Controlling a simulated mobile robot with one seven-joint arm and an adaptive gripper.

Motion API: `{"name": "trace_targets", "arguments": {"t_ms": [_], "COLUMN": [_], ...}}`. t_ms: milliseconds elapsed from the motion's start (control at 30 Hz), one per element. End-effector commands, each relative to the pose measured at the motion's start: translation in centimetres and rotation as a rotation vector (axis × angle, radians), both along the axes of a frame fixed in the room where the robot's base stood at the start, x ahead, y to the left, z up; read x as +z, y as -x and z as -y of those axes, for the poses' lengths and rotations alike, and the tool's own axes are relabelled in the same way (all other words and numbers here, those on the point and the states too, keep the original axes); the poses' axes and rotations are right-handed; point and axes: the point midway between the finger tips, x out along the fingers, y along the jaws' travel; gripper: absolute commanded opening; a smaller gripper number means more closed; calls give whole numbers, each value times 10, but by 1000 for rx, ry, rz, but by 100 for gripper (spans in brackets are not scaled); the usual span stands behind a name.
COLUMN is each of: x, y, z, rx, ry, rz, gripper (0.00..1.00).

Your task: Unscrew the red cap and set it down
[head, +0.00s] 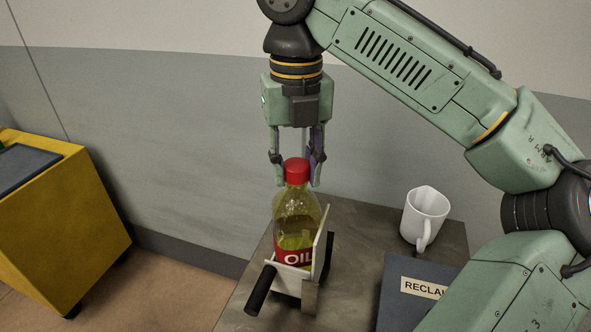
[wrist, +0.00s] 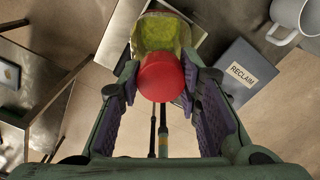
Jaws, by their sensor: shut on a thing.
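The red cap (head: 297,171) sits on the neck of the clear oil bottle (head: 297,215), which holds yellow liquid and has a red "OIL" label. The bottle stands upright in a light-coloured holder (head: 320,245) with black handles, on the table. My gripper (head: 297,180) points straight down over the bottle, its fingers on both sides of the cap and shut on it. In the wrist view the cap (wrist: 161,77) is between the purple finger pads, with part of the bottle (wrist: 165,35) behind it. Whether the cap is loose on the neck I cannot tell.
A white mug (head: 424,216) stands on the table (head: 345,215) to the right of the bottle. A dark "RECLAIM" box or tray (head: 405,275) is in front of the mug, partly hidden by my arm. A yellow cabinet (head: 65,225) stands at the left, apart from the table.

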Motion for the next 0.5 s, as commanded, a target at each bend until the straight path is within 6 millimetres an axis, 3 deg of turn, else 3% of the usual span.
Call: {"name": "trace_targets", "arguments": {"t_ms": [500], "x": [0], "y": [0], "z": [0], "rx": [187], "ry": [0], "rz": [-1], "gripper": [8]}}
